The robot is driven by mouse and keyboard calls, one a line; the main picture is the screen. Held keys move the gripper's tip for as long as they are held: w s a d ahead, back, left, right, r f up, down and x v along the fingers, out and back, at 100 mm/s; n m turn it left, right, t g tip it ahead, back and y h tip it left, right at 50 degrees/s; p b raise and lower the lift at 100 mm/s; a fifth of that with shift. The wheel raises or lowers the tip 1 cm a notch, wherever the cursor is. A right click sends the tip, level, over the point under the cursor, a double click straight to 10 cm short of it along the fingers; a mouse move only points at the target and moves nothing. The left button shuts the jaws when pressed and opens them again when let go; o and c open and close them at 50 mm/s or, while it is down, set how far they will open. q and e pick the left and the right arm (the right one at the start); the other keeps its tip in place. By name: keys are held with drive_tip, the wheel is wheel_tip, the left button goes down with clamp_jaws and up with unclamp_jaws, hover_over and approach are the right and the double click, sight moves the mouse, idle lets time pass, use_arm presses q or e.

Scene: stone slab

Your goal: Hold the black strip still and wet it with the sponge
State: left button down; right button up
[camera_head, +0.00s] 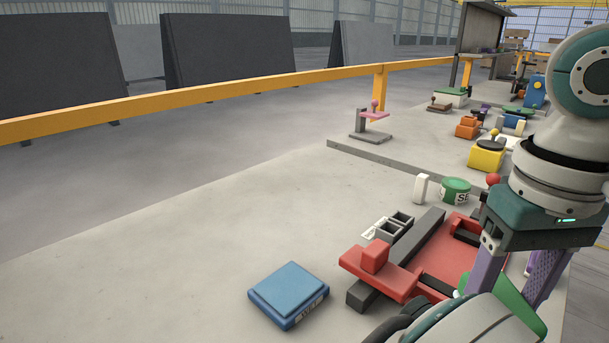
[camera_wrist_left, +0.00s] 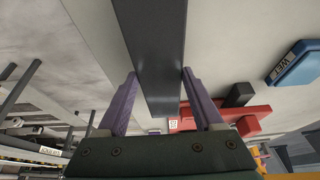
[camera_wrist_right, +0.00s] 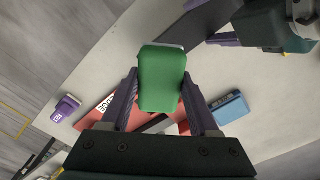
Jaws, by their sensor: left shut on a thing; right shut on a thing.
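My left gripper (camera_wrist_left: 158,75) is shut on the black strip (camera_wrist_left: 150,35), which runs away from between its purple fingers in the left wrist view. In the right wrist view, the strip (camera_wrist_right: 208,20) and the left gripper (camera_wrist_right: 228,40) show at the top. My right gripper (camera_wrist_right: 158,85) is shut on the green sponge (camera_wrist_right: 162,75). The sponge also shows partly in the head view (camera_head: 516,298), below the right gripper. Its far edge lies close to the strip's end; I cannot tell whether they touch. The left gripper's fingers are hidden in the head view.
A blue pad marked WET (camera_head: 288,292) lies on the slab. Beside it is a red fixture (camera_head: 385,275) with a dark bar (camera_head: 425,230). Small grey boxes (camera_head: 390,228), a white block (camera_head: 421,188) and a green tin (camera_head: 455,190) stand behind. The slab's left is clear.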

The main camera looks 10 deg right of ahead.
use_arm(q)
drive_tip(key=shift+f, duration=0.65)
idle(0.7)
unclamp_jaws()
drive_tip(key=shift+f, duration=0.1)
drive_tip(key=shift+v, duration=3.85)
